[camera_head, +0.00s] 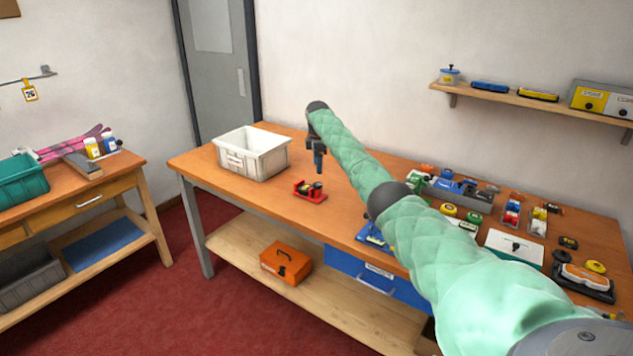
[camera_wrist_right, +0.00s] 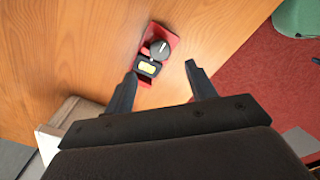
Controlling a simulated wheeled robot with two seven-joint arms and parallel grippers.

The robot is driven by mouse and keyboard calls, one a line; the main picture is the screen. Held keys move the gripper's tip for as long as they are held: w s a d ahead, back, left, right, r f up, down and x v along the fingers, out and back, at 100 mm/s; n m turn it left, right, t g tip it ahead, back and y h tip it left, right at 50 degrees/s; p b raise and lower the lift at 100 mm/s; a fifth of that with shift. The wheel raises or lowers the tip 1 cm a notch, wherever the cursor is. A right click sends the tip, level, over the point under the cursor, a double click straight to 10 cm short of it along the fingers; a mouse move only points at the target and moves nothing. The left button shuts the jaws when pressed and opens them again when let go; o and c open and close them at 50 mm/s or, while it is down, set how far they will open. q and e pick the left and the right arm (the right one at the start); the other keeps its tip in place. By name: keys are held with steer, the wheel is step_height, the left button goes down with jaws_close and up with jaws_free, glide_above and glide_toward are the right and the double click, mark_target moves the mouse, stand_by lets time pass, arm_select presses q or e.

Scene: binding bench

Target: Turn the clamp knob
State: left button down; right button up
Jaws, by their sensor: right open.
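The clamp is a small red piece (camera_head: 311,192) on the wooden bench, with a round black knob on it. In the right wrist view the red clamp (camera_wrist_right: 169,38) lies ahead of the fingers, with its black knob (camera_wrist_right: 160,49) and a black block with a yellow label (camera_wrist_right: 148,67). My right gripper (camera_head: 319,170) points down above the clamp, apart from it. In the wrist view its two fingers (camera_wrist_right: 160,75) are spread with nothing held between them; the clamp sits nearer the left finger. My left gripper is not in view.
A white crate (camera_head: 252,152) stands on the bench left of the clamp. Tools, tapes and small boxes crowd the bench's right part, around a white pad (camera_head: 514,248). An orange toolbox (camera_head: 286,262) sits on the lower shelf. Bare wood surrounds the clamp.

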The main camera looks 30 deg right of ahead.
mark_target(318, 183)
arm_select(q)
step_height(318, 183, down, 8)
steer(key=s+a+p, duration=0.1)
steer(key=p, duration=0.1)
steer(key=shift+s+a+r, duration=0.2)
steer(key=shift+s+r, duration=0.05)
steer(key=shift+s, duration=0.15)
arm_select(e)
steer(key=shift+f, duration=4)
steer(key=c, duration=1)
